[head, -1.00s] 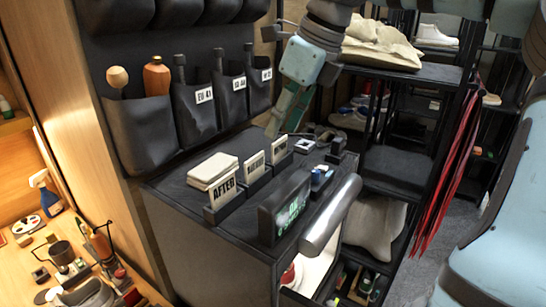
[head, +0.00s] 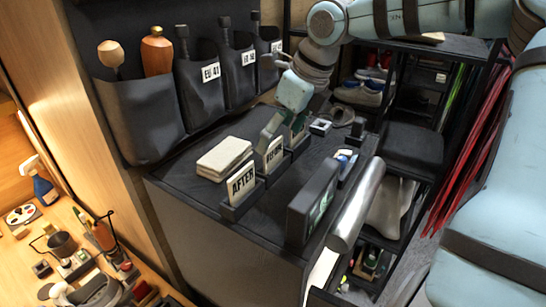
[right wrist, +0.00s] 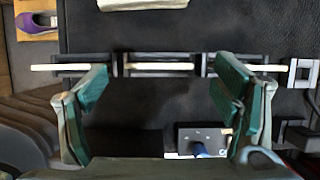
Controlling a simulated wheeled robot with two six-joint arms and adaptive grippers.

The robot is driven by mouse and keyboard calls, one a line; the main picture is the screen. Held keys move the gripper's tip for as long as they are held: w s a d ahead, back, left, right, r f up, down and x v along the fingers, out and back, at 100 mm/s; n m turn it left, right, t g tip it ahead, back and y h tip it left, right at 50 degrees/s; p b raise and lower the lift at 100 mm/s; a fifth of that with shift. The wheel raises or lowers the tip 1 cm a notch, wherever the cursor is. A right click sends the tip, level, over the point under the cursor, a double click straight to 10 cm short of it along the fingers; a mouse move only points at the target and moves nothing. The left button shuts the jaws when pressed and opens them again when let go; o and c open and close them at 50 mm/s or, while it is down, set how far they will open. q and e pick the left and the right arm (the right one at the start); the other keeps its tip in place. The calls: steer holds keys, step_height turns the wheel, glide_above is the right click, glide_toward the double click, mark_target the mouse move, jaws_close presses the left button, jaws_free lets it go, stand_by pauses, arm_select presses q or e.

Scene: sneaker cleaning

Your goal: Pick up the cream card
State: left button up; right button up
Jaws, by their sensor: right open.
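Three off-white cards stand upright in small black holders on the dark cabinet top: the "AFTER" card (head: 241,183), a middle lettered card (head: 272,157) and a far card partly hidden by my right gripper. I cannot tell by colour which is the cream one. In the right wrist view they show as thin pale edges in a row: left (right wrist: 58,67), middle (right wrist: 160,66) and right (right wrist: 280,68). My right gripper (head: 283,128) is open and empty above the holders; in the right wrist view its fingers (right wrist: 163,85) stand wide to either side of the middle card. My left gripper is out of view.
A stack of cream cloths (head: 225,158) lies left of the cards. Hanging pockets (head: 142,118) line the back. A small white-framed item (head: 320,126) lies beyond the cards.

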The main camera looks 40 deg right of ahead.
mark_target(274, 143)
steer(key=x, duration=0.3)
steer(key=shift+w+f, duration=0.15)
steer(key=shift+f, duration=0.1)
steer(key=c, duration=0.4)
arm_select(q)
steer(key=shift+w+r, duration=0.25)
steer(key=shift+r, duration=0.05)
arm_select(e)
steer(key=shift+a, duration=0.1)
steer(key=c, duration=0.6)
